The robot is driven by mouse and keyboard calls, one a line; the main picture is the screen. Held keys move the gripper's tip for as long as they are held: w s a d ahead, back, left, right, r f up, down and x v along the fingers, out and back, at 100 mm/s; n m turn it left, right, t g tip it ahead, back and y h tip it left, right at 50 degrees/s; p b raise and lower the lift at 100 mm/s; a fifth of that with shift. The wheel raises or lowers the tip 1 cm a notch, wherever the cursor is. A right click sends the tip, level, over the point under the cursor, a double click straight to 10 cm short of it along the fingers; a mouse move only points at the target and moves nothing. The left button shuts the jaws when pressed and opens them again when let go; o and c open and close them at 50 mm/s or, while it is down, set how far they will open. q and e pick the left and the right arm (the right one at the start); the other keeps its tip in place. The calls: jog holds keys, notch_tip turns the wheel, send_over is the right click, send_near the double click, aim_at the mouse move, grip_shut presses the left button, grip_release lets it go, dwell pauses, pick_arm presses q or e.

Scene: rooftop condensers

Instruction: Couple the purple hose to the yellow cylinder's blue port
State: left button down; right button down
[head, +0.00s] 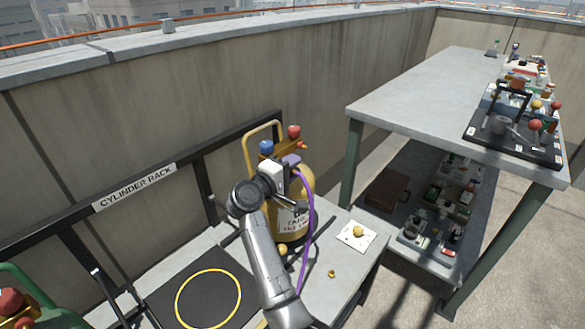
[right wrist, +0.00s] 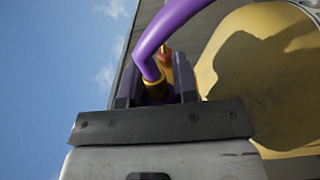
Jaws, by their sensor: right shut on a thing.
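The yellow cylinder (head: 297,225) stands upright at the rack, with a blue knob (head: 266,147) and a red knob (head: 294,131) on top. My right gripper (head: 290,161) is at the cylinder's top, close to the knobs. It is shut on the brass end (right wrist: 154,86) of the purple hose (head: 308,183), which also shows in the right wrist view (right wrist: 175,22). The hose arches over and hangs down the cylinder's right side. My gripper hides the blue port, so I cannot tell whether the hose end touches it. My left gripper is not in view.
A white pad (head: 354,237) with a brass-coloured piece lies right of the cylinder; a small brass piece (head: 332,273) lies nearer. A yellow ring (head: 208,299) marks a black mat. The cylinder rack rail (head: 140,189) runs behind. A cluttered workbench (head: 410,95) stands at right.

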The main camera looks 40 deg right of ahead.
jog(key=c, duration=0.8)
grip_release()
jog(key=shift+w, duration=0.1)
jog(key=s+d, duration=0.1)
jog(key=s, duration=0.6)
jog(key=shift+s+d, duration=0.2)
dwell(0.4)
